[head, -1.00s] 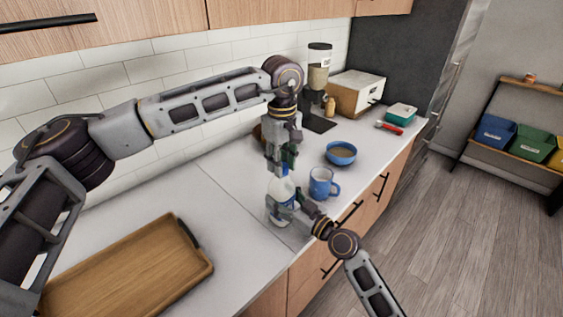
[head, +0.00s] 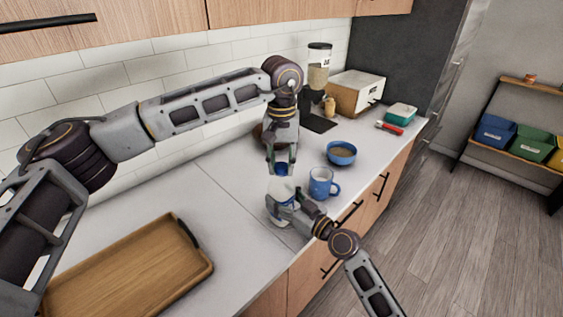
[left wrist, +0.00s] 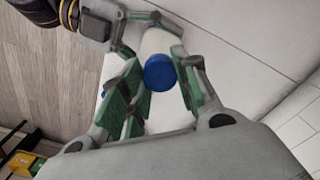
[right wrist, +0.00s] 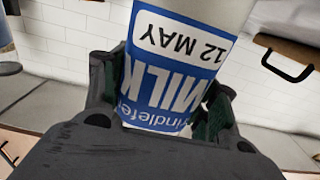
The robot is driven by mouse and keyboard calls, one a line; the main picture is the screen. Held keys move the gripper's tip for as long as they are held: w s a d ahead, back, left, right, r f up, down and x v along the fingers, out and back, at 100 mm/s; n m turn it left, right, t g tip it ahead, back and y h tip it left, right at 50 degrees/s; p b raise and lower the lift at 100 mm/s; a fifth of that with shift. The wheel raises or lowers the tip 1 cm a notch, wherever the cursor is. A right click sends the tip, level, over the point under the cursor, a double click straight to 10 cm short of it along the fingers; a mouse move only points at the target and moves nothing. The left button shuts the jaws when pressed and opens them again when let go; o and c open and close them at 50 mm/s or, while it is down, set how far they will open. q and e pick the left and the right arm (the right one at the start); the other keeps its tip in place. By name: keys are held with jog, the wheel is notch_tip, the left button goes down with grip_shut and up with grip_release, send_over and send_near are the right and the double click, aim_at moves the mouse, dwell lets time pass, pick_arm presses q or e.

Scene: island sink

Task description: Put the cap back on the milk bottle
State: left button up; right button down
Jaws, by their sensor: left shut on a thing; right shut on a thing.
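The milk bottle (head: 281,190) is white with a blue label and stands upright on the counter by its front edge. Its label (right wrist: 170,70) fills the right wrist view. My right gripper (right wrist: 160,100) is shut around the bottle's body; it also shows in the head view (head: 284,203). The blue cap (left wrist: 160,72) is between the fingers of my left gripper (left wrist: 163,85), which is shut on it. In the head view my left gripper (head: 281,163) points down at the bottle's top. The cap is at the bottle's mouth; whether it is seated is hidden.
A blue mug (head: 321,183) stands close right of the bottle, and a blue bowl (head: 341,153) is behind it. A wooden tray (head: 130,268) lies at the left. The counter between tray and bottle is clear.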

pick_arm(q)
jog(key=m, duration=0.4)
jog(key=shift+m, duration=2)
jog(key=o, duration=0.6)
jog(key=shift+o, duration=0.2)
jog(key=shift+r, duration=2.25)
jog(key=shift+c, duration=0.2)
